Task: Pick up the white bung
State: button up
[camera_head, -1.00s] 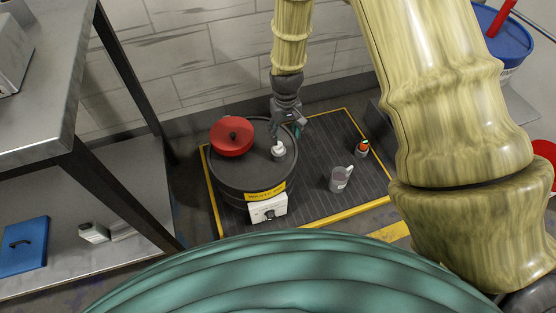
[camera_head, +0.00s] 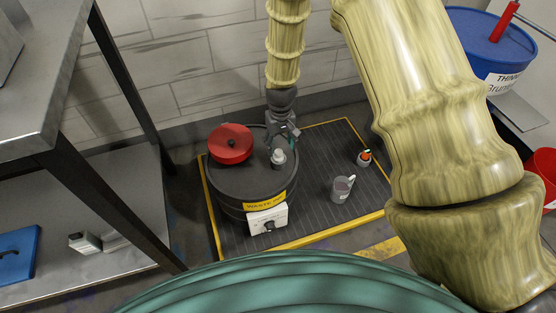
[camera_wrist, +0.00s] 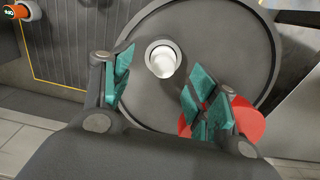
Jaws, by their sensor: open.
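The white bung (camera_head: 278,157) sits on the top of the dark waste drum (camera_head: 228,183), right of the red lid. In the wrist view the bung (camera_wrist: 162,59) is a round white cap on the drum top. My gripper (camera_head: 283,143) is just above and behind the bung in the head view. In the wrist view my gripper (camera_wrist: 155,92) is open, its teal finger pads apart. The bung shows between and beyond the pads, nearer the left one, and nothing is held.
A red lid (camera_head: 230,144) rests on the drum top at left. A white box (camera_head: 268,220) is on the drum's front. A grey mug (camera_head: 341,189) and an orange-capped bottle (camera_head: 364,158) stand right on the yellow-edged mat (camera_head: 318,206). A metal shelf (camera_head: 100,185) stands left.

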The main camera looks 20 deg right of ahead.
aim_at(279, 151)
jog(key=f, duration=0.1)
jog(key=f+b, duration=0.1)
jog(key=f, duration=0.2)
jog(key=shift+a+f+b, duration=0.25)
jog(key=shift+f+b, duration=0.05)
jog(key=c, duration=1.2)
